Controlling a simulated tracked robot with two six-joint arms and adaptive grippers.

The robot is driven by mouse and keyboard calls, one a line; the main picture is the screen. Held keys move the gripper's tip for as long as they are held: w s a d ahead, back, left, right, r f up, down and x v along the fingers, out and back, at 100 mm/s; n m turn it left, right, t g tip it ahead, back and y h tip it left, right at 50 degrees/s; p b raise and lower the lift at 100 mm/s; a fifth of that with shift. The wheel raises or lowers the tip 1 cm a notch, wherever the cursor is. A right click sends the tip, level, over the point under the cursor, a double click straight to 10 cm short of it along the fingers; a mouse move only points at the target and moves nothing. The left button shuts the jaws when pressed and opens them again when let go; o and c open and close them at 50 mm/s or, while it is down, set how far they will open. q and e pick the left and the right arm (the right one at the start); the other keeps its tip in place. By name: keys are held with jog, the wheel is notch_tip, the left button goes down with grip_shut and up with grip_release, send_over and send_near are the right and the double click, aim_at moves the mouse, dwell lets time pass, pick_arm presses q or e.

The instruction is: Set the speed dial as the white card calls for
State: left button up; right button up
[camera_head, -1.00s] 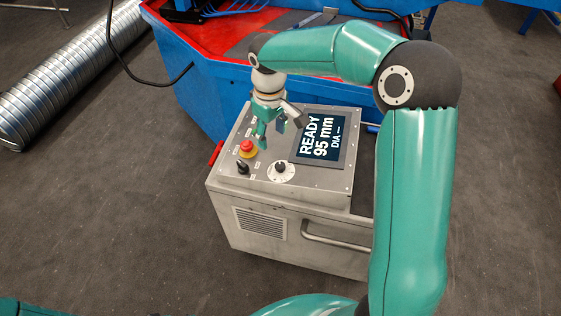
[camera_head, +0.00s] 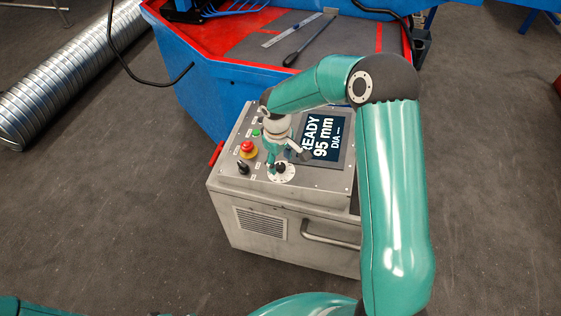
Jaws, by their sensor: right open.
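The control box (camera_head: 285,222) has a sloped grey panel on top. A dial with a dark knob on a round white scale (camera_head: 283,173) sits near the panel's front edge; its setting is too small to read. My right gripper (camera_head: 286,160) is open, fingers pointing down, just above and behind the dial. Its fingers partly cover the dial's far side, and I cannot tell if they touch it. I cannot make out a white card with readable text. My left gripper is not in view.
Left of the dial are a red emergency button (camera_head: 247,148) and black selector (camera_head: 243,168). A blue machine (camera_head: 205,95) stands behind; a spiral duct (camera_head: 60,75) lies left.

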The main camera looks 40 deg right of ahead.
jog(key=shift+f, duration=1)
